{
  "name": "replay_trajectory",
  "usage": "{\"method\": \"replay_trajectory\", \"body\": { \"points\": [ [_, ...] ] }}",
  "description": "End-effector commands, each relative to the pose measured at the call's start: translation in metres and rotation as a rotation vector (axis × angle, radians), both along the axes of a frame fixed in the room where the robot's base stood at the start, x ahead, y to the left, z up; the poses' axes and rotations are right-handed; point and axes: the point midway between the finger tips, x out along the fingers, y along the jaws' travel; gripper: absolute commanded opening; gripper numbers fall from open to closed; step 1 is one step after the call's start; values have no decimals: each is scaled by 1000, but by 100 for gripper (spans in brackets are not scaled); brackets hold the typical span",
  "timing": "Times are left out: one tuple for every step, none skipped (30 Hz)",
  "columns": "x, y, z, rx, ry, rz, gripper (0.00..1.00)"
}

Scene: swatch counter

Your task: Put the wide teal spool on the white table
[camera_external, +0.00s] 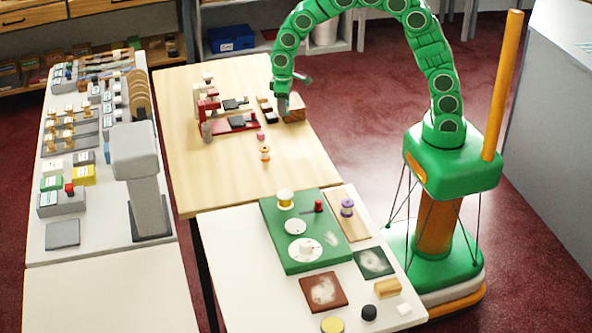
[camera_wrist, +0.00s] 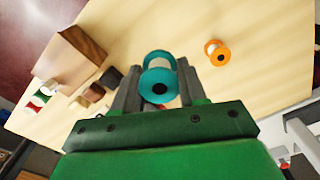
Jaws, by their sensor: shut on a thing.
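The wide teal spool (camera_wrist: 158,78) sits between the two fingers of my gripper (camera_wrist: 160,72) in the wrist view, its flanges at the fingertips. My gripper (camera_external: 282,104) is shut on it, over the far right part of the wooden table (camera_external: 180,125). I cannot make out the teal spool in the external view, and cannot tell whether it touches the tabletop. The white table (camera_external: 228,245) stands nearer, at the front, with its left front part bare.
A green board (camera_external: 275,240) with spools and discs, a brown square (camera_external: 323,291) and a dark green square (camera_external: 373,262) cover much of the white table. An orange spool (camera_external: 265,153), a red stand (camera_external: 235,127) and a wooden block (camera_external: 293,108) are on the wooden table.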

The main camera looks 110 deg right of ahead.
Motion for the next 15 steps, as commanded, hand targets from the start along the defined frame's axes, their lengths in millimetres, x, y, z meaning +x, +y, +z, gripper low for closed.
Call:
{"method": "replay_trajectory", "body": {
  "points": [
    [-2,1,2,0,-1,0,8],
    [-4,2,2,0,-1,0,8],
    [-5,2,3,0,-1,0,8],
    [-6,2,3,0,-1,0,8],
    [-6,3,4,-1,-2,0,8],
    [-7,3,4,-1,-2,0,8],
    [-7,3,4,-1,-2,0,8],
    [-8,3,5,-1,-2,0,8],
    [-8,3,5,-1,-2,1,8],
    [-8,4,5,-1,-2,1,8],
    [-7,4,4,-1,-2,3,8],
    [-6,6,4,0,-1,8,8],
    [-5,8,3,0,-1,13,8],
    [-3,11,2,0,-1,19,8],
    [0,16,1,0,0,31,8]
  ]
}}
